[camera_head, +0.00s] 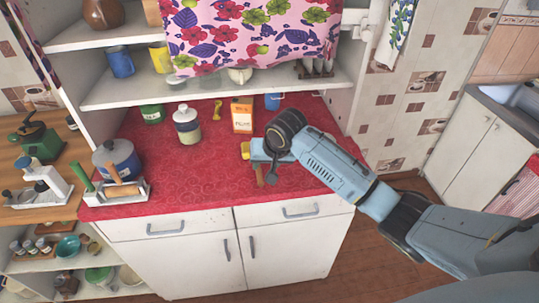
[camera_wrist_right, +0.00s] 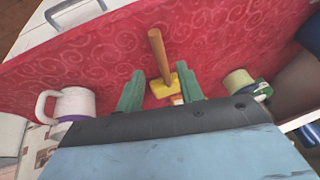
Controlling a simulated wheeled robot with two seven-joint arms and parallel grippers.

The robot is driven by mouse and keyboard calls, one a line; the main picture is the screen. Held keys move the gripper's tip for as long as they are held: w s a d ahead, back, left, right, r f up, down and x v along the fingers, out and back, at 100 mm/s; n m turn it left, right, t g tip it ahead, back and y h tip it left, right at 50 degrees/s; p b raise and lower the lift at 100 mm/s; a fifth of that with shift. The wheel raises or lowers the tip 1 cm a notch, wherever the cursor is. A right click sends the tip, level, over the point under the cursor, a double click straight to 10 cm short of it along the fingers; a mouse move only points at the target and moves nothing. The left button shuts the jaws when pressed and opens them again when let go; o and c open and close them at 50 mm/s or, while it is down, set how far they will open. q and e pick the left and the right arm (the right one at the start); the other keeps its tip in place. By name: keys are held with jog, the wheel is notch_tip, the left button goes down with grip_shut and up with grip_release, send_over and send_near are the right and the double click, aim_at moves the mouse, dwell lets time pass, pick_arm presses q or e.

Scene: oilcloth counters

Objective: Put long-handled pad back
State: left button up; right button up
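The long-handled pad has a wooden handle and a yellow head. In the right wrist view the pad (camera_wrist_right: 157,55) lies over the red counter, its yellow head between my fingers and its handle pointing away. In the head view its brown handle (camera_head: 259,174) shows below my right gripper (camera_head: 265,165), and part of the yellow head is hidden by the gripper. In the wrist view the green fingers of my right gripper (camera_wrist_right: 159,72) are apart, with gaps on both sides of the pad. My left gripper is not in view. A white rack (camera_head: 122,194) with handled tools stands at the counter's left front.
A blue pot (camera_head: 120,157) stands behind the rack. A white-lidded jar (camera_head: 187,127), an orange box (camera_head: 242,116) and a blue mug (camera_head: 272,101) stand at the back. The red counter (camera_head: 195,180) is clear between rack and gripper. Shelves hang above.

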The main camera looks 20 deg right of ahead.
jog(key=v, duration=0.5)
jog(key=shift+f, duration=0.1)
jog(key=s+a+f+n+t+y, duration=0.2)
jog(key=a+f+n+t+y, duration=0.1)
jog(key=a+f+t, duration=0.3)
jog(key=s+d+f+g+h, duration=0.15)
jog(key=s+f, duration=0.25)
jog(key=f, duration=0.4)
jog(key=s+d+f+n+g, duration=0.1)
jog(key=s+f+g, duration=0.1)
jog(key=s+f, duration=0.5)
jog(key=s+d+f+g+h, duration=0.1)
jog(key=s+d+f, duration=0.1)
jog(key=f, duration=0.8)
jog(key=s+d+f+g, duration=0.1)
jog(key=s+f, duration=0.4)
jog(key=s, duration=0.6)
jog(key=s+d+f+n+g+h, duration=0.1)
jog(key=s+f+g, duration=0.1)
jog(key=s+f, duration=0.4)
jog(key=s+d+f+n+g, duration=0.1)
jog(key=s+f, duration=0.4)
jog(key=s, duration=1.2)
jog(key=shift+f+g, duration=0.3)
jog(key=shift+g, duration=0.45)
